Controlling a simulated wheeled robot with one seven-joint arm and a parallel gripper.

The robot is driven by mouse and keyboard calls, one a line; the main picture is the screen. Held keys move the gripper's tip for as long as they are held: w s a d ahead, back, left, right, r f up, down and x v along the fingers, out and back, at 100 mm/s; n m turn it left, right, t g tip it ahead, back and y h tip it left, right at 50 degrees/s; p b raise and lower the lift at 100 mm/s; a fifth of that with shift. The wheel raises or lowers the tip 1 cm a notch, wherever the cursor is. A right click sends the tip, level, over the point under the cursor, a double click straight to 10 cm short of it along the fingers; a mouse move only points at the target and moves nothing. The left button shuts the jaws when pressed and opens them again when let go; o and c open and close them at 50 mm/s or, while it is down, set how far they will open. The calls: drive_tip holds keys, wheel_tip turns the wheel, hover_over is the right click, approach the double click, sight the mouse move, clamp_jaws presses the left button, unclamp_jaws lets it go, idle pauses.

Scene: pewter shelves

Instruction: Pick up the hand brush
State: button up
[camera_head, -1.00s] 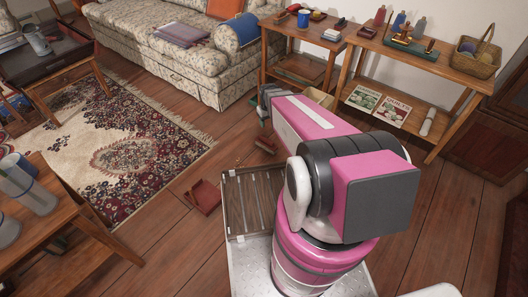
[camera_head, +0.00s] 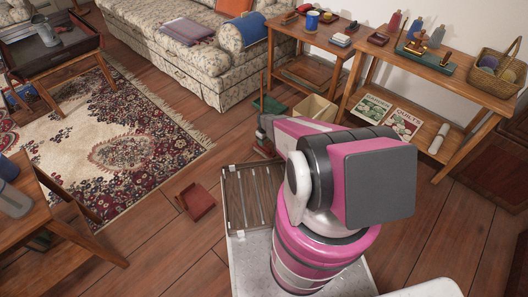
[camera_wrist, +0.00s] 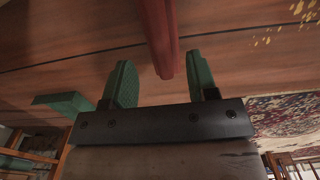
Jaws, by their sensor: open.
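In the wrist view, a long dark red piece, apparently the hand brush (camera_wrist: 158,35), runs down from the top edge. Its end lies between the two green finger pads of my gripper (camera_wrist: 160,66). The pads stand apart, with a visible gap on each side of it. In the head view, a small reddish part of what looks like the brush (camera_head: 265,152) shows on the floor below my gripper's end. My arm hides most of the gripper and of the brush there.
A red dustpan (camera_head: 196,201) lies on the floor to the left. A green object (camera_head: 268,104) and an open cardboard box (camera_head: 315,108) stand behind my gripper. A patterned rug (camera_head: 120,150) lies left. A wooden shelf table (camera_head: 450,75) stands at the back right.

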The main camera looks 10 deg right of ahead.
sight(264, 150)
drive_tip(key=shift+f, duration=2.7)
clamp_jaws()
